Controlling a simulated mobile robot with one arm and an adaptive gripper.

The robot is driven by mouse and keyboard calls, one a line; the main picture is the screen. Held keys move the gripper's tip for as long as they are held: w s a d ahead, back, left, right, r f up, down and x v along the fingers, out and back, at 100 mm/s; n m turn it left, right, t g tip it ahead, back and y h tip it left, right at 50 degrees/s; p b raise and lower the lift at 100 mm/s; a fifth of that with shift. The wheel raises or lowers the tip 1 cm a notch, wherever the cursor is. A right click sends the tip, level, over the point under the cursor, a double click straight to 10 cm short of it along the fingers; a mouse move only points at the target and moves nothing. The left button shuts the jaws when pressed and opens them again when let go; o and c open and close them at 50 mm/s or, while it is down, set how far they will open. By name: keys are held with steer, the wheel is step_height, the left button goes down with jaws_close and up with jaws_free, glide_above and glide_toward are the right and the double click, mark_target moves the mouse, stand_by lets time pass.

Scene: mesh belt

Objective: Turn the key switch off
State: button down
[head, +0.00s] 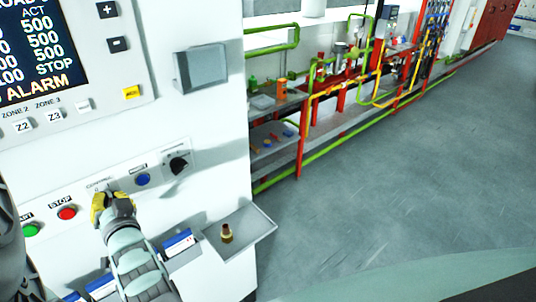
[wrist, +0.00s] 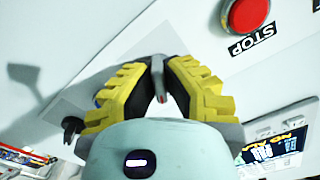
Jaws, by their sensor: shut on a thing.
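The key switch is on the white control panel under the "CONTROL" label, mostly hidden behind my gripper (head: 108,203) in the head view. In the wrist view, the grey key (wrist: 158,70) stands out between the yellow fingers of my gripper (wrist: 158,80). The fingers are shut on the key from both sides, and a small red mark shows near it. The exact angle of the key is hard to tell.
Beside the key are a red STOP button (head: 67,213), a green button (head: 31,229), a blue button (head: 143,179) and a black rotary knob (head: 178,164). A small tray (head: 255,228) holding a brass-coloured piece (head: 226,233) juts out below right. Open floor lies to the right.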

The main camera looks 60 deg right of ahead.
steer(key=shift+f, duration=0.1)
steer(key=n+b, duration=0.3)
steer(key=n, duration=0.1)
steer(key=shift+f, duration=0.15)
steer(key=n+b, duration=0.2)
steer(key=shift+n, duration=0.4)
steer(key=n+b, duration=0.4)
steer(key=shift+n, duration=0.4)
steer(key=shift+r, duration=0.2)
steer(key=c, duration=1.1)
jaws_free()
steer(key=shift+o, duration=0.2)
